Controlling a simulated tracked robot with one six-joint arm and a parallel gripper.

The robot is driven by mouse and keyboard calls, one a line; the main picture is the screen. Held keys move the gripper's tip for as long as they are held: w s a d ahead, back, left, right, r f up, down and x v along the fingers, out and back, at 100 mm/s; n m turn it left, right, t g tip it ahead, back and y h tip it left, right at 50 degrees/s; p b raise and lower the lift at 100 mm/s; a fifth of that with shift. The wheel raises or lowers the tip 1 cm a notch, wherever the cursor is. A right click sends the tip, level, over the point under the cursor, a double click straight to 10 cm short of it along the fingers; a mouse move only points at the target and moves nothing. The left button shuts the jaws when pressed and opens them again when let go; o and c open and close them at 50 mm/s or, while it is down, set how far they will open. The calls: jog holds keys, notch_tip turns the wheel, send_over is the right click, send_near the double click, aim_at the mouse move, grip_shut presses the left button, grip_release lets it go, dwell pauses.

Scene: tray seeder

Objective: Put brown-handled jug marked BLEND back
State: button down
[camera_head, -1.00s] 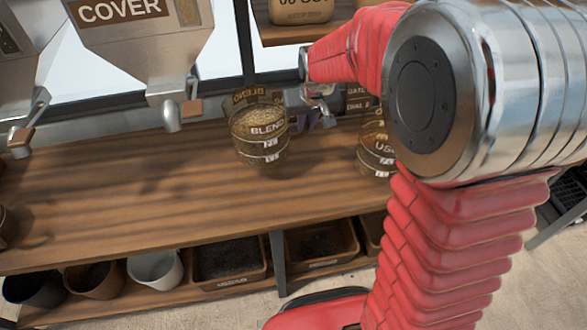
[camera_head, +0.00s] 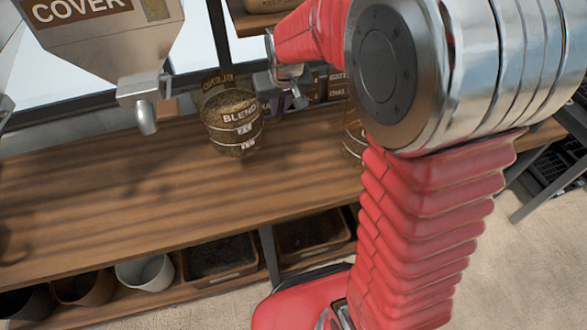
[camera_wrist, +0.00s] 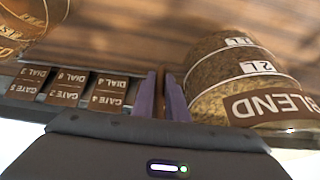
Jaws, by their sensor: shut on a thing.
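The jug marked BLEND (camera_head: 233,133) is clear-walled, with level bands and a tan grainy fill. It stands upright over the wooden bench in the head view; whether its base touches the wood I cannot tell. In the wrist view the jug (camera_wrist: 245,75) appears upside down at the right. My gripper (camera_head: 284,103) is at the jug's right side in the head view. In the wrist view the purple fingers of my gripper (camera_wrist: 162,95) are closed on the narrow brown handle (camera_wrist: 162,85). The handle is mostly hidden between them.
Another jug (camera_head: 353,135) stands right of BLEND, partly behind my arm. Brown GATE and DIAL cards (camera_wrist: 68,86) are behind the bench. A metal COVER hopper (camera_head: 110,45) hangs at upper left. The bench (camera_head: 110,190) is clear in front; pots and bins (camera_head: 215,262) sit below.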

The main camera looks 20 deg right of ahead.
jog(key=s+d+r, duration=0.2)
jog(key=s+d, duration=0.7)
jog(key=d, duration=0.4)
jog(key=shift+s+r, duration=0.15)
jog(key=shift+s, duration=0.05)
notch_tip(320, 180, down, 6)
jog(key=shift+f, duration=0.2)
jog(key=shift+f, duration=1.85)
jog(key=c, duration=1.7)
grip_release()
jog(key=shift+f, duration=0.1)
jog(key=shift+c, duration=0.2)
